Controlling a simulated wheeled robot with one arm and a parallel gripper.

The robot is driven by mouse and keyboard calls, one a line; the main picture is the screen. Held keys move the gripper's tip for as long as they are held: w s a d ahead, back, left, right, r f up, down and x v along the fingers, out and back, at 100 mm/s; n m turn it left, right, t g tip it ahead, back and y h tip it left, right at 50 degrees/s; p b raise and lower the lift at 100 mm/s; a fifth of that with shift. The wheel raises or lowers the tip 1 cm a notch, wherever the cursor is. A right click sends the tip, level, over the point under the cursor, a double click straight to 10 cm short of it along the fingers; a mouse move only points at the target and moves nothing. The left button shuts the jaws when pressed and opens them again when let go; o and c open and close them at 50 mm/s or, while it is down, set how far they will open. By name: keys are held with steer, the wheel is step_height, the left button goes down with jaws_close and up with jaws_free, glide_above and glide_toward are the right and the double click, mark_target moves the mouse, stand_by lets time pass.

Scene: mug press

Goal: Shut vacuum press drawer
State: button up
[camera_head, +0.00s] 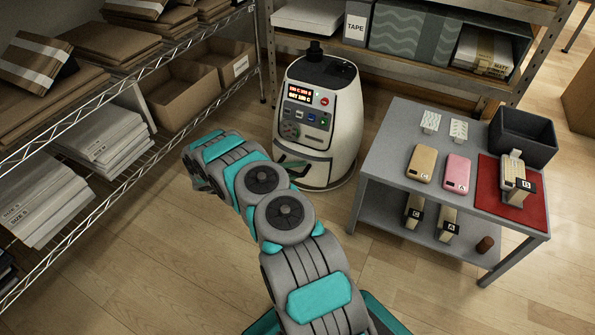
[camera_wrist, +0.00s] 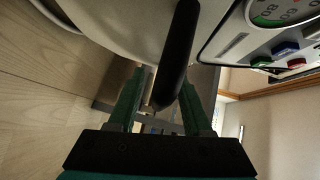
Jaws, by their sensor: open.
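The vacuum press (camera_head: 338,125) is a cream rounded machine with a dark top and a front control panel, standing on the floor at the back middle. Its pale body also fills the top of the wrist view (camera_wrist: 130,22). A black bar handle (camera_wrist: 180,45) stands out from the press there. My gripper (camera_wrist: 163,85) is open, with its green fingers on either side of the lower end of the bar; I cannot tell whether they touch it.
A grey table (camera_head: 385,187) at right holds phone cases, a red mat (camera_head: 533,212) and a dark bin (camera_head: 522,138). A wire shelf (camera_head: 115,172) with boxes and packets runs along the left. Another shelf (camera_head: 425,72) stands behind the press. The floor between is clear.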

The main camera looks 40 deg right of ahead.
steer(key=shift+c, duration=0.2)
steer(key=c, duration=0.7)
steer(key=shift+f, duration=0.1)
jaws_close()
